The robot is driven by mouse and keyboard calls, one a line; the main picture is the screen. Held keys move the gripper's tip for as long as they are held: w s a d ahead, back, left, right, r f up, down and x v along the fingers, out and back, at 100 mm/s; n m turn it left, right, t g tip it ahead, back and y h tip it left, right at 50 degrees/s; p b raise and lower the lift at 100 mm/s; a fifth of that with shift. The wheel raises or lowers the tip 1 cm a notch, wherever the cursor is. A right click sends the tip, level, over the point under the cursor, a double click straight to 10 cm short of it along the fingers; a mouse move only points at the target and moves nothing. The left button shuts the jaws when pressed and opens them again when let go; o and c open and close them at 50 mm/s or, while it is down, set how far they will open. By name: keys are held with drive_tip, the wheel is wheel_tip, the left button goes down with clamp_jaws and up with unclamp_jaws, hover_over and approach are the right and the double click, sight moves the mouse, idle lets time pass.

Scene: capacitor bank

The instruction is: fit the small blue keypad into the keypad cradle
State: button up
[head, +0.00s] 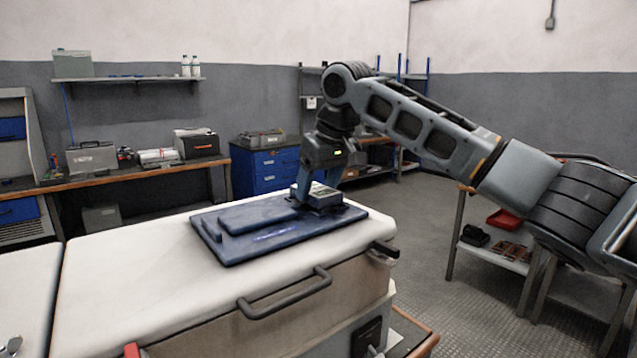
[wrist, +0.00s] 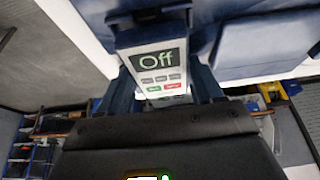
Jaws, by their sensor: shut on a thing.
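The small keypad (head: 320,197) has a pale face with a dark screen and a blue body. In the wrist view the keypad (wrist: 158,62) shows "Off" and rows of small buttons. My gripper (head: 316,188) points down and is shut on it, with a finger on each side. The keypad is at the right part of a dark blue panel (head: 262,243) lying on the white cabinet top. A dark raised edge, apparently part of the keypad cradle (wrist: 150,16), shows at the keypad's far end. Most of the cradle is hidden, and I cannot tell whether the keypad is seated in it.
A raised blue block (head: 258,216) lies on the panel left of my gripper. The white cabinet (head: 130,262) has a dark handle (head: 285,295) in front and a dark latch (head: 383,249) at its right corner. Benches and shelves stand farther back.

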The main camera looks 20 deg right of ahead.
drive_tip(key=shift+f, duration=0.45)
drive_tip(key=o, duration=1.3)
drive_tip(key=shift+c, duration=0.2)
